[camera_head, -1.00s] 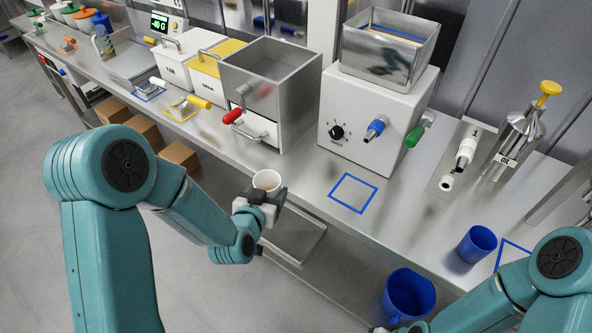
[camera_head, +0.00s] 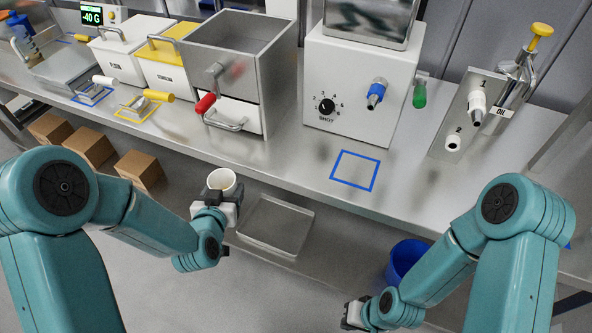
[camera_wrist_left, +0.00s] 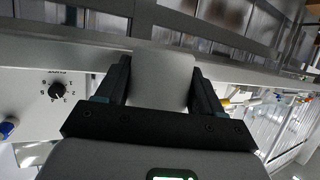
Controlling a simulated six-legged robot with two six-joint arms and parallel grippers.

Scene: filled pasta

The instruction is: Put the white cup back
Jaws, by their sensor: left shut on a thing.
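The white cup (camera_head: 222,181) is upright in my left gripper (camera_head: 216,200), in front of the counter's front edge. It looks light inside. In the left wrist view the cup (camera_wrist_left: 163,78) is a pale shape between the two dark fingers of my left gripper (camera_wrist_left: 160,95), which are shut on it. My right gripper (camera_head: 357,314) is low at the bottom of the head view, away from the cup; its fingers are too small to read. A blue square outline (camera_head: 356,170) is marked on the counter, with nothing on it.
The steel counter (camera_head: 290,165) carries a white machine with a dial (camera_head: 345,110), a steel box with a red handle (camera_head: 245,60) and white and yellow bins (camera_head: 165,72). A clear tray (camera_head: 275,226) is below the counter edge. A blue bucket (camera_head: 404,262) stands near my right arm.

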